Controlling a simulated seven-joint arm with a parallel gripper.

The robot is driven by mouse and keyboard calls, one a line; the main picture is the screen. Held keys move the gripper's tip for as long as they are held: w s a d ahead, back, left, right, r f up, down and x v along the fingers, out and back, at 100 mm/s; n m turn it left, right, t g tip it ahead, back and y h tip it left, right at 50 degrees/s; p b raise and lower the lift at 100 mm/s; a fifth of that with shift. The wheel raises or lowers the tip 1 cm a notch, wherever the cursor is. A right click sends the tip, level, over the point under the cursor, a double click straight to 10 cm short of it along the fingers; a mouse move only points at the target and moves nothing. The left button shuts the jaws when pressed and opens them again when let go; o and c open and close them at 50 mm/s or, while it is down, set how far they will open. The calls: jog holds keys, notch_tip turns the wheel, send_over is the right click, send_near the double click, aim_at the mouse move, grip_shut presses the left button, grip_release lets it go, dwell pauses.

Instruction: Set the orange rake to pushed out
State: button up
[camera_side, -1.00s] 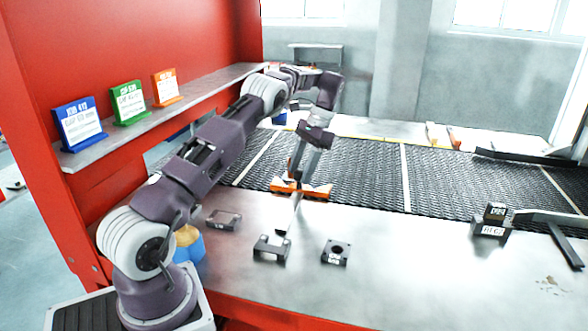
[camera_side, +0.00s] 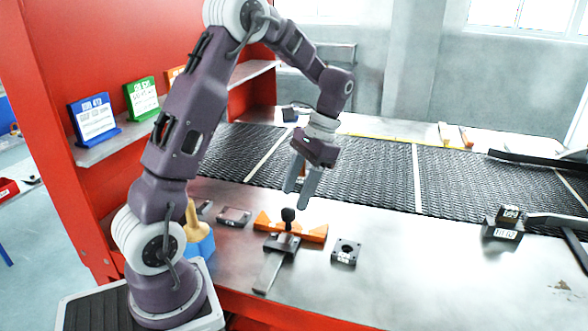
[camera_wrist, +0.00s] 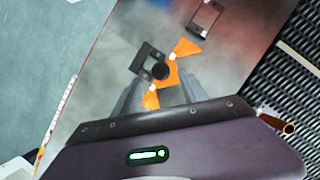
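The orange rake (camera_side: 310,233) lies on the metal table with its wide head up against a dark bracket (camera_side: 283,244). Its grey bar (camera_side: 268,272) sticks out toward the table's front edge, and a black knob (camera_side: 288,214) stands up at the head. The head is well short of the mesh belt (camera_side: 370,174). My gripper (camera_side: 299,192) hangs above and behind the rake, fingers pointing down, apart and empty. In the wrist view the rake (camera_wrist: 168,74) shows beyond my gripper's fingers (camera_wrist: 157,92); part of its head is hidden.
Dark fixtures stand left (camera_side: 234,216) and right (camera_side: 345,252) of the rake. A blue block with a yellow top (camera_side: 199,238) is near my base. A labelled dark block (camera_side: 503,224) sits at the right. Table between rake and belt is clear.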

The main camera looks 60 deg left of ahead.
jog(key=s+d+r+t, duration=0.4)
jog(key=d+r, duration=0.4)
jog(key=r, duration=0.2)
jog(key=shift+s+d+r+t+y, duration=0.15)
jog(key=shift+s+r+t+y, duration=0.15)
jog(key=shift+s, duration=0.25)
